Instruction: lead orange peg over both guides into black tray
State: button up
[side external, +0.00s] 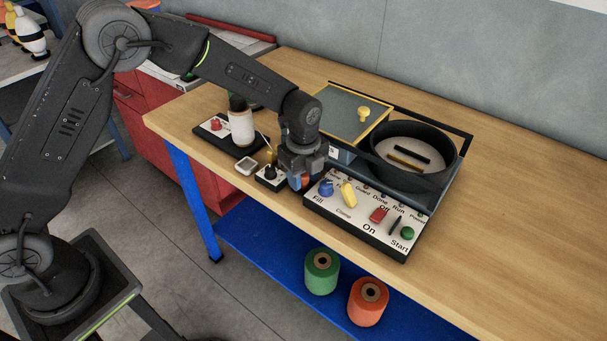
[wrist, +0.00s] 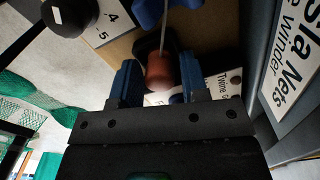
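My gripper (side external: 303,178) is low over the bench, at the left end of the control panel. In the wrist view, the orange peg (wrist: 159,72) sits between my blue fingertips (wrist: 158,80), which look shut on it. A thin cord (wrist: 164,35) runs up the picture from the peg past a blue part. In the side view only a little of the orange peg (side external: 306,181) shows below the gripper. A brass post (side external: 271,157) and a small black-based block (side external: 268,182) stand just left of the gripper. I cannot tell which parts are the guides and the black tray.
A white spool (side external: 241,125) stands on a black base to the left. The control panel (side external: 372,221) with knobs is right of my gripper. Behind it are a round black tub (side external: 447,177) and a yellow-edged lid (side external: 345,105). The bench's right side is clear.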

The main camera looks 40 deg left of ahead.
jog(key=shift+o, duration=1.3)
jog(key=shift+r, duration=0.1)
notch_tip(320, 180, up, 14)
jog(key=s+a+r+n+t, duration=0.3)
jog(key=s+a+r+n, duration=0.3)
jog(key=s+r+n, duration=0.4)
jog(key=s+a+f+n+t, duration=0.1)
jog(key=s+a+n, duration=0.1)
jog(key=s+n, duration=0.3)
jog(key=s+a+f+n+t, duration=0.1)
jog(key=s+a+n, duration=0.1)
jog(key=s+n, duration=0.4)
jog(key=s, duration=0.5)
jog(key=shift+s+f+t, duration=0.2)
jog(key=shift+s+t, duration=0.1)
jog(key=shift+s, duration=0.05)
